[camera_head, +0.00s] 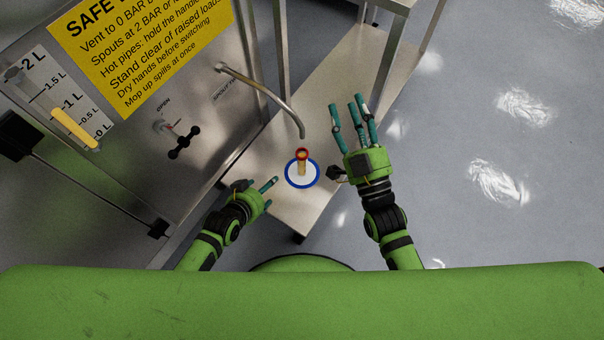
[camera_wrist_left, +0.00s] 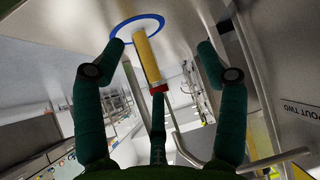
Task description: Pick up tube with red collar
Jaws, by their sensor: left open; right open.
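The tube with the red collar (camera_head: 302,163) stands upright on a white disc with a blue ring (camera_head: 290,181) on the metal bench. Its body is yellow and the red collar is at its top. In the left wrist view the yellow tube (camera_wrist_left: 147,58) appears between the spread fingers, with gaps on both sides. My left gripper (camera_head: 272,190) is open and empty, just left of the tube and close to it.
A curved metal spout (camera_head: 270,95) reaches over the bench just behind the tube. A metal panel with a yellow safety sign (camera_head: 140,50), a level gauge (camera_head: 65,105) and a black valve handle (camera_head: 184,142) stands at left. The bench (camera_head: 335,75) is clear farther back.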

